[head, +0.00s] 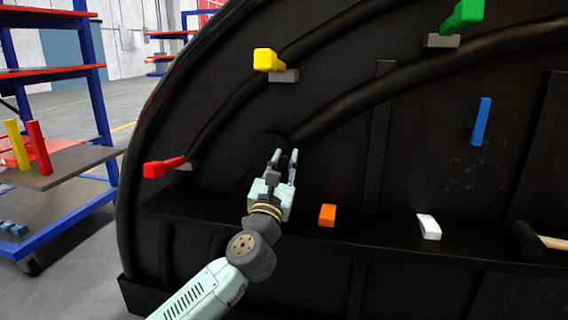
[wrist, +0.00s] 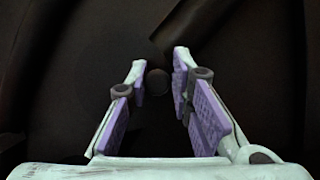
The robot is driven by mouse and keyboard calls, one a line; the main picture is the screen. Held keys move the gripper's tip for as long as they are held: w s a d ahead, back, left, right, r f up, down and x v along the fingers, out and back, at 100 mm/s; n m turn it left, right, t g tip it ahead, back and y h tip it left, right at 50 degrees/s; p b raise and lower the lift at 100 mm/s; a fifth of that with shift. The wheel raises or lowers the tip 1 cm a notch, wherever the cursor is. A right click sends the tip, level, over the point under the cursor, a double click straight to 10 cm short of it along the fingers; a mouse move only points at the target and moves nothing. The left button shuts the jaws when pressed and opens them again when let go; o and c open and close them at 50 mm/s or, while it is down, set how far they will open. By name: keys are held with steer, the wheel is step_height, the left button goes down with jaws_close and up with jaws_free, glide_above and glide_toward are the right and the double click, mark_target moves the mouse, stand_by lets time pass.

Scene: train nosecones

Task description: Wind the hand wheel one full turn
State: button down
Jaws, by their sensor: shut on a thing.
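The hand wheel (head: 262,141) is a dark round disc, hard to tell from the black nosecone panel behind it. My gripper (head: 284,153) reaches up to it from below, in front of its right part. In the wrist view, a small dark rounded knob (wrist: 157,82) shows between the two fingers of my gripper (wrist: 159,60). The fingers are shut on this knob. The wheel's outline is too dark to make out in the wrist view, and in the head view the gripper hides the knob.
Red (head: 164,167), yellow (head: 268,60) and green (head: 463,16) handles stick out of the panel (head: 330,170). A blue bar (head: 481,121) is at the right. An orange block (head: 327,215), a white block (head: 429,227) and a mallet (head: 528,241) are on the ledge. A shelf cart (head: 75,170) stands left.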

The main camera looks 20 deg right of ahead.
steer(key=shift+w+a+m, duration=0.35)
steer(key=shift+a+m, duration=0.05)
steer(key=shift+m, duration=0.1)
steer(key=c, duration=1.6)
jaws_free()
steer(key=shift+o, duration=0.6)
steer(key=shift+s+d+f, duration=0.1)
steer(key=shift+d, duration=0.05)
steer(key=shift+s, duration=0.1)
steer(key=v, duration=1.2)
